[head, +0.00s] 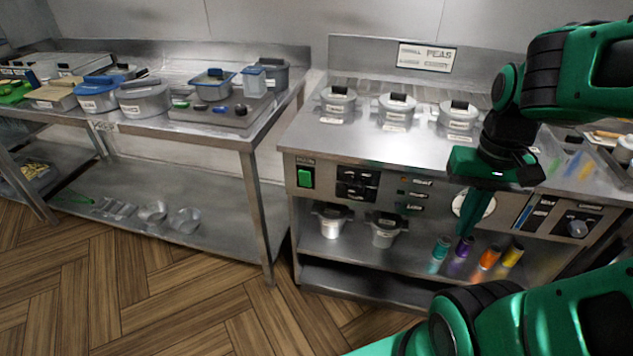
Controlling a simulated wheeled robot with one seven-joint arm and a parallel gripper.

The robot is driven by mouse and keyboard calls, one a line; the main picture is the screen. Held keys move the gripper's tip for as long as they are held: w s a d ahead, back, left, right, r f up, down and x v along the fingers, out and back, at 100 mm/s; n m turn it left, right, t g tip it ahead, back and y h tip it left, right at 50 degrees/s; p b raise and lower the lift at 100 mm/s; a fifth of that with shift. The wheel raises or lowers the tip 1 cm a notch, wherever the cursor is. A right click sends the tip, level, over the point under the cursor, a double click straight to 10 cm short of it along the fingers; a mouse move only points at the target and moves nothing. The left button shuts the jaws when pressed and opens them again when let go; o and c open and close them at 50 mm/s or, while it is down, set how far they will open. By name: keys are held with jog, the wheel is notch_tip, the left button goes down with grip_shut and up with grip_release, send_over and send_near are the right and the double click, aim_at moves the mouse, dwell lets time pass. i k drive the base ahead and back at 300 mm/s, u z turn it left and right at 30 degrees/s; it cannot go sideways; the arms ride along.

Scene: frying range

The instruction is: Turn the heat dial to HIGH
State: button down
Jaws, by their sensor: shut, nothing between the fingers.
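A dark round dial (577,227) sits on a black plate at the right end of the range's front panel. Its markings are too small to read, so its setting cannot be told. My gripper (466,232) points down in front of the panel, left of this dial and apart from it. Its green fingers are shut with nothing between them. They partly cover a round white face (487,203) on the panel. I cannot tell how far the fingertips are from the panel.
Coloured cylinders (489,257) stand below. A side table (240,140) holds containers. Floor (130,285) at left is clear.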

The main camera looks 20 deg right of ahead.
aim_at(356, 188)
jog(key=u, duration=1.25)
jog(key=k, duration=0.75)
jog(key=z, duration=0.65)
